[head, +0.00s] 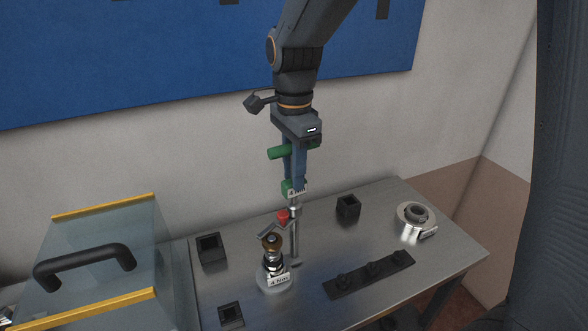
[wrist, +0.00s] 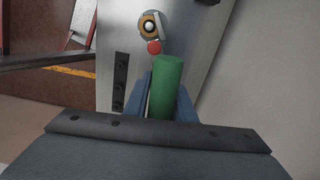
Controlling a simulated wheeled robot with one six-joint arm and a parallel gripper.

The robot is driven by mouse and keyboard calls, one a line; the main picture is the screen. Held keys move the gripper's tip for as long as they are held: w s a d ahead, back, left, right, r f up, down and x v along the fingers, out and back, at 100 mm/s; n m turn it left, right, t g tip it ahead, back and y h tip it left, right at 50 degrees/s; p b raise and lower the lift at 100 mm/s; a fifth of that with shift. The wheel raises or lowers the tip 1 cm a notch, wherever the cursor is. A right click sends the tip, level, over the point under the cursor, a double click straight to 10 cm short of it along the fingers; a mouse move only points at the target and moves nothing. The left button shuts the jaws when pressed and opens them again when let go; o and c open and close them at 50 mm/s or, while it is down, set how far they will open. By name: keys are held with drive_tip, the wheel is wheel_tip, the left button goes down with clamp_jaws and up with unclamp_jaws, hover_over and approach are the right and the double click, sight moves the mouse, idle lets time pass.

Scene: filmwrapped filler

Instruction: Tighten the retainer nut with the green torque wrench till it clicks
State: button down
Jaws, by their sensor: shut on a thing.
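My gripper (head: 293,180) is shut on the green torque wrench (head: 278,153), which hangs upright above the table. The wrench's green handle also shows between the jaws in the wrist view (wrist: 168,95). A tag marked 4 Nm hangs at its lower part. A bright metal shaft (head: 294,240) shows below it; I cannot tell whether all of it is the wrench. A fixture (head: 275,283) with a brass-coloured ring (head: 272,242) and a 4 Nm label stands just left of that shaft. A red-tipped grey arm (head: 283,216) is beside its top. The retainer nut cannot be told apart clearly.
A round metal part (head: 417,212) with a label sits at the right. Black square holders (head: 210,248) and a knobbed black strip (head: 370,275) are on the metal table (head: 330,245). A clear box with a black handle (head: 85,262) stands at the left.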

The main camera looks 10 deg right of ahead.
drive_tip(key=shift+m, duration=0.3)
drive_tip(key=shift+r+p, duration=0.15)
drive_tip(key=shift+p, duration=0.25)
drive_tip(key=shift+r, duration=2.85)
